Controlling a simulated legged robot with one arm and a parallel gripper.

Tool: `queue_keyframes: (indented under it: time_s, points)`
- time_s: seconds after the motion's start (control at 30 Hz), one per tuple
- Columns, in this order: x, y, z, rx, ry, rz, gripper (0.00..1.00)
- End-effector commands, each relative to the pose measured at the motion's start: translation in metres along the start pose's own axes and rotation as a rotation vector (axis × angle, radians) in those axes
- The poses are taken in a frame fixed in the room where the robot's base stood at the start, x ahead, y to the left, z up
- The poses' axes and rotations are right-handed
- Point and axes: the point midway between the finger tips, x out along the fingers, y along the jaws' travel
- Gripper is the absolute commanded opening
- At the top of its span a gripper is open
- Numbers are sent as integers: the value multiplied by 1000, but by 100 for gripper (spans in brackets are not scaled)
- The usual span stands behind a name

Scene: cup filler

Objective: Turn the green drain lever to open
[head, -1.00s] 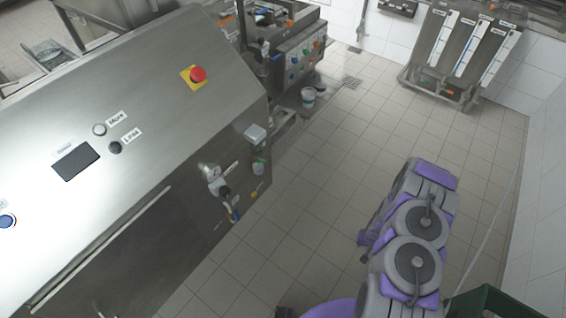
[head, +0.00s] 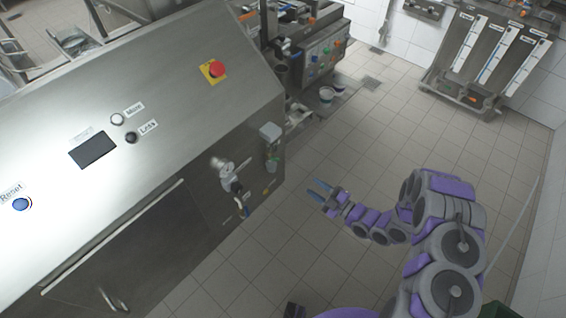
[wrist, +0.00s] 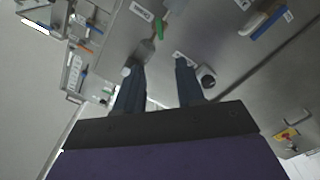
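A small green lever (head: 272,158) shows on the right end of the steel machine, below a grey box (head: 270,131). In the wrist view the green lever (wrist: 159,27) is at the top, beyond the fingertips. My gripper (head: 320,190) is to the right of the machine, its two blue fingers apart and pointing at the machine's end. In the wrist view my gripper (wrist: 157,72) is open with nothing held. The lever is apart from the fingers. Whether the lever stands open or closed I cannot tell.
The steel machine (head: 130,70) fills the left, with a red button (head: 214,69) on a yellow plate. A valve with pipes (head: 228,172) sits left of the lever. A blue handle (wrist: 270,22) shows at upper right in the wrist view.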

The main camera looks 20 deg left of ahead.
Motion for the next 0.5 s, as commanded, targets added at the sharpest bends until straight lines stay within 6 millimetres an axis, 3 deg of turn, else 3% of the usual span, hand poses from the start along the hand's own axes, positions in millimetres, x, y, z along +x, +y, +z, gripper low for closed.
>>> queue_keyframes:
  time_s: [0.5]
  points:
    - [75, -2, 1, -1, 1, -2, 38]
